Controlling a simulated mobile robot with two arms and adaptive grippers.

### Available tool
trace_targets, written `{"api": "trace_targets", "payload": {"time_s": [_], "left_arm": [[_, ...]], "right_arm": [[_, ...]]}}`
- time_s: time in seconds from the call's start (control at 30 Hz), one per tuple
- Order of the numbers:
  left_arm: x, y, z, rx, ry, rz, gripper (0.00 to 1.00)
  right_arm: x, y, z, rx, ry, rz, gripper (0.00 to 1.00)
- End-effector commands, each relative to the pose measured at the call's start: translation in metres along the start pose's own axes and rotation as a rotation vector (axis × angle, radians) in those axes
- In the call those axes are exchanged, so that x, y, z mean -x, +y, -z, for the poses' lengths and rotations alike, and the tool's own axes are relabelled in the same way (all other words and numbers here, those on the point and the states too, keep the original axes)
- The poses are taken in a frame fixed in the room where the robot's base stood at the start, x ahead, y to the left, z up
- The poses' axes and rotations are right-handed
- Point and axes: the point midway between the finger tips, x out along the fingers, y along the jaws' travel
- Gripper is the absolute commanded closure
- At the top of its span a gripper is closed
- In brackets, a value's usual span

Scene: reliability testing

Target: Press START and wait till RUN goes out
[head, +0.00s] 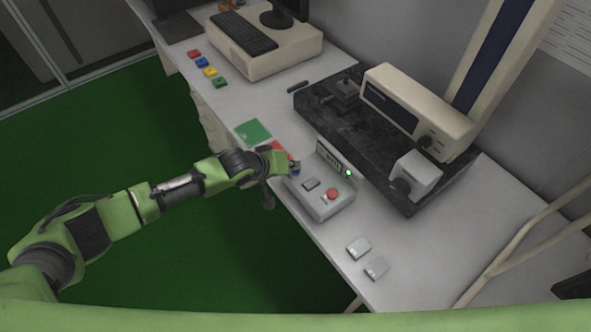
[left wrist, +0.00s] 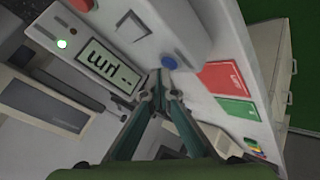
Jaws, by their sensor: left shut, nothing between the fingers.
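A grey control box (head: 320,203) stands near the table's front edge. I cannot read START or RUN labels. My left gripper (head: 295,168) is shut and empty at the box's left end. Its fingertips (left wrist: 158,82) are close to the blue button; I cannot tell whether they touch. My right gripper is not in view.
A red card (left wrist: 222,76) and a green card (head: 253,131) lie left of the box. A black slab (head: 315,104) with instruments stands behind it. Two small grey pieces (head: 358,248) lie to the right, with free table beyond.

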Motion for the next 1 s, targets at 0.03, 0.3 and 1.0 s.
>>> {"api": "trace_targets", "payload": {"time_s": [0.03, 0.3, 1.0], "left_arm": [[-0.0002, 0.0001, 0.0003, 0.0, 0.001, -0.001, 1.0], [0.0, 0.0001, 0.0005, -0.001, 0.001, -0.001, 1.0], [-0.0056, -0.0039, -0.004, 0.0, 0.0, 0.0, 1.0]], "right_arm": [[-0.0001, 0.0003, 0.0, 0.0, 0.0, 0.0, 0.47], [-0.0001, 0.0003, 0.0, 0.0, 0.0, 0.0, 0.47], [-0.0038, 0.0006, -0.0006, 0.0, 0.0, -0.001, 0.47]]}}
